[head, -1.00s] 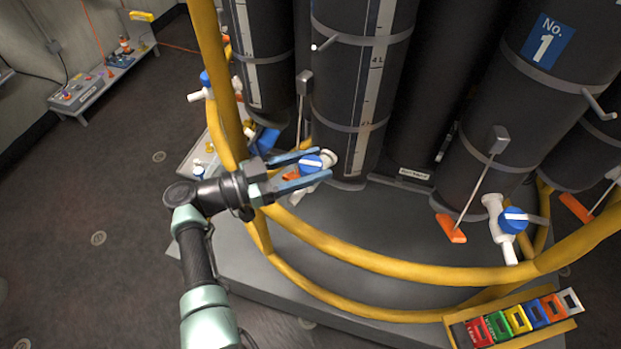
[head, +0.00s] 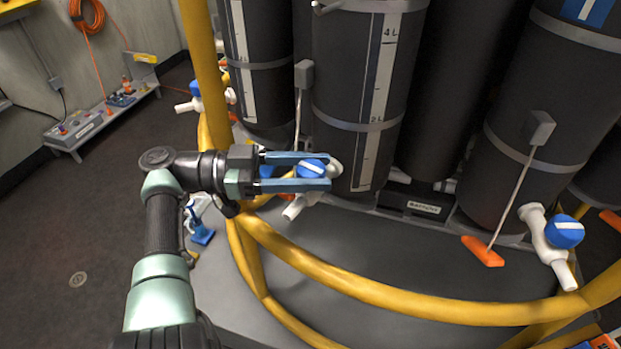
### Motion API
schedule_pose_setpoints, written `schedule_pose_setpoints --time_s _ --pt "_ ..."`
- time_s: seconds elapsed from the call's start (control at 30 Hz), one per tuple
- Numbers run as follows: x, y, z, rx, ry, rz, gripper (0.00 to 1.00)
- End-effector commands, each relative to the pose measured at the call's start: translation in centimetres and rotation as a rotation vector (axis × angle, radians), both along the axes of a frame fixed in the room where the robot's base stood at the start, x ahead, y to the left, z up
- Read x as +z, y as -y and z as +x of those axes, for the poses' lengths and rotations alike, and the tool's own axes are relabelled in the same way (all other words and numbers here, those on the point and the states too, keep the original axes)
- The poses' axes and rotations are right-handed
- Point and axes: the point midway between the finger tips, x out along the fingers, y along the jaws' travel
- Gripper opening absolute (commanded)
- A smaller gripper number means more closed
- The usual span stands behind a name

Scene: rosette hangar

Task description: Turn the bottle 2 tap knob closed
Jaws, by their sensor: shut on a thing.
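The tap knob (head: 312,168) is a blue disc with a white bar, on a white tap (head: 296,208) at the foot of a tall dark bottle (head: 335,95) with a white litre scale. No number shows on this bottle in the view. My gripper (head: 328,171) reaches in from the left, its two blue fingers lying on either side of the knob, shut on it. The knob's white bar runs roughly across the picture, slightly tilted. The tap's white spout points down and left below the fingers.
A yellow rail (head: 380,292) curves in front of the bottles, with an upright yellow post (head: 196,70) left of them. Another blue-knobbed tap (head: 564,232) stands at right, near an orange pedal (head: 482,251). A low bench (head: 105,120) stands far left; the floor before it is clear.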

Motion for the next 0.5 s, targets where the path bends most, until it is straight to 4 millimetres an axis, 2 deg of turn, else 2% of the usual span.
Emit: schedule_pose_setpoints --time_s 0.4,0.43,0.5 --pt "0.06 0.14 -0.04 -0.009 -0.001 -0.001 0.0" --pt "0.06 0.14 -0.04 -0.009 0.0 -0.001 0.56" --pt "0.06 0.14 -0.04 -0.008 0.0 -0.001 0.68"
